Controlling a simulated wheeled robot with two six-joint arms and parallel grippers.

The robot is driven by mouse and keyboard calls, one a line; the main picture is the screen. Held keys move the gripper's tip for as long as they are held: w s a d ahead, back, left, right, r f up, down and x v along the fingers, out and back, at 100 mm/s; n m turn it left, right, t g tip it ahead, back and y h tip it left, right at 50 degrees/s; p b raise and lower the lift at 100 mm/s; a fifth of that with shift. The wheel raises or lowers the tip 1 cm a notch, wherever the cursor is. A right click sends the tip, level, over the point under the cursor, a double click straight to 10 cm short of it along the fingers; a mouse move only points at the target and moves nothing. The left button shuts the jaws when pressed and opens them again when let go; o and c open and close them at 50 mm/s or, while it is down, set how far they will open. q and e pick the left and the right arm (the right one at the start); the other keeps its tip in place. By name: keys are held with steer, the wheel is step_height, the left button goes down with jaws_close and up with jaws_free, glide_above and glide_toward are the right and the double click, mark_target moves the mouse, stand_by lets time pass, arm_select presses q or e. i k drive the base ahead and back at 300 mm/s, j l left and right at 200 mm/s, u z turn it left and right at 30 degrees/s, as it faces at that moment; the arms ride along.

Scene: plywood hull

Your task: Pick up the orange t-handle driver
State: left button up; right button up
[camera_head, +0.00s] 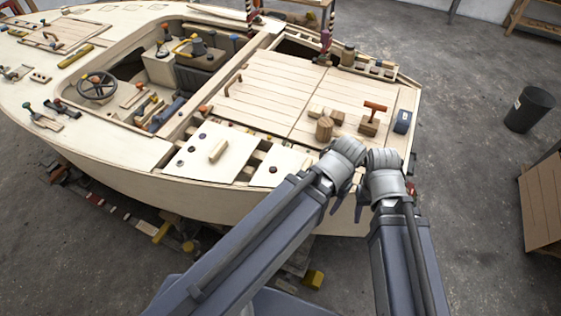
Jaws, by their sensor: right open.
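The orange t-handle driver (375,107) stands upright in a small wooden block (368,126) on the right part of the boat's deck. Its crossbar is at the top and its lower end is hidden in the block. My right gripper (348,214) shows as two dark fingers, spread apart, near the deck's near edge below the grey arm joints. It is open, and no object shows between the fingers. It is nearer to me than the driver and apart from it. I cannot make out my left gripper.
Close left of the driver are a wooden cylinder (324,128) and small wooden blocks (334,116). A blue box (402,121) stands to its right. Pale panels (208,148) lie on the near deck. The planked deck (270,95) behind is mostly clear.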

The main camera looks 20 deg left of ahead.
mark_target(374, 107)
steer(key=u, duration=0.4)
steer(key=l+u, duration=0.3)
steer(key=u, duration=0.15)
steer(key=l+u, duration=0.3)
steer(key=u, duration=0.15)
steer(key=l+u, duration=0.25)
steer(key=u, duration=0.15)
steer(key=k+l+u, duration=0.1)
steer(key=l, duration=0.3)
steer(key=k+l+u, duration=0.15)
steer(key=l, duration=0.3)
steer(key=k+l+u, duration=0.1)
steer(key=l, duration=0.25)
steer(key=k+l+u, duration=0.15)
steer(key=k+l, duration=0.15)
steer(key=l, duration=0.25)
steer(key=i+j, duration=0.15)
steer(key=i, duration=0.15)
